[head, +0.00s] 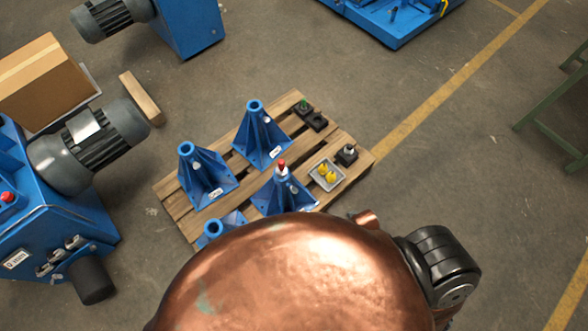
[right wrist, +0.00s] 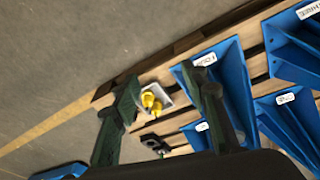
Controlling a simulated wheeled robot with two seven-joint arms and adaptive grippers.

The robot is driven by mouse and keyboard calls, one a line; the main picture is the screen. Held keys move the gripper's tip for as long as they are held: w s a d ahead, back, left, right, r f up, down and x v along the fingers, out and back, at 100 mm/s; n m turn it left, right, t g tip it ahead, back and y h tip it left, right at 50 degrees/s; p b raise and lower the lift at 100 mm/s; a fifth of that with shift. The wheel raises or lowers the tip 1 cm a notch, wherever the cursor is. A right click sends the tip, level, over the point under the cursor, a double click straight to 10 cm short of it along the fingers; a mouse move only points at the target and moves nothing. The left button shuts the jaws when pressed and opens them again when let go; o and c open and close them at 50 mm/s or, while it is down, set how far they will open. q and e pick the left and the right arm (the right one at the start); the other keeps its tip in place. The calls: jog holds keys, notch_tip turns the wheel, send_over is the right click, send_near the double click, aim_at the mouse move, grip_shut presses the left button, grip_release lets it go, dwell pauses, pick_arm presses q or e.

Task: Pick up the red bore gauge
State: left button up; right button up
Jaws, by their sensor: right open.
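The red bore gauge (head: 282,165) stands upright at the top of a blue pedestal (head: 283,192) on the wooden pallet, in the head view. Only its red upper part shows clearly, with a pale part just below. I cannot make it out in the right wrist view. My right gripper (right wrist: 168,88) shows in the right wrist view with its two dark fingers apart and nothing between them. Beyond the fingers are blue pedestals and a small tray. In the head view my own copper-coloured body hides the front of the pallet. My left gripper is not in view.
The pallet (head: 172,196) carries several blue pedestals. A grey tray (head: 316,181) holds yellow pieces. Dark blocks (head: 346,157) stand nearby, one with a green piece (head: 304,104). A blue machine (head: 50,215) stands left. The floor right of the pallet is clear.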

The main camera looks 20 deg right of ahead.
notch_tip(320, 180, up, 23)
jog(key=t, duration=0.1)
jog(key=w+a+f+n+y, duration=0.3)
jog(key=w+a+n, duration=0.1)
jog(key=w+a, duration=0.75)
jog(key=w+a+f+n+y, duration=0.2)
jog(key=w+a+f+n, duration=0.15)
jog(key=w+a, duration=0.8)
jog(key=h, duration=0.1)
send_near(281, 165)
jog(key=shift+n, duration=0.25)
jog(key=w+f, duration=0.2)
jog(key=f, duration=0.1)
jog(key=a+f, duration=0.1)
jog(key=shift+w+f, duration=0.2)
jog(key=shift+w, duration=0.2)
jog(key=shift+w+d+f, duration=0.1)
jog(key=shift+w+f, duration=0.05)
jog(key=shift+f, duration=0.05)
jog(key=x, duration=0.5)
jog(key=b+x, duration=0.1)
jog(key=x, duration=0.1)
jog(key=shift+s+d+f, duration=0.15)
jog(key=shift+s+f, duration=0.15)
jog(key=shift+f, duration=0.05)
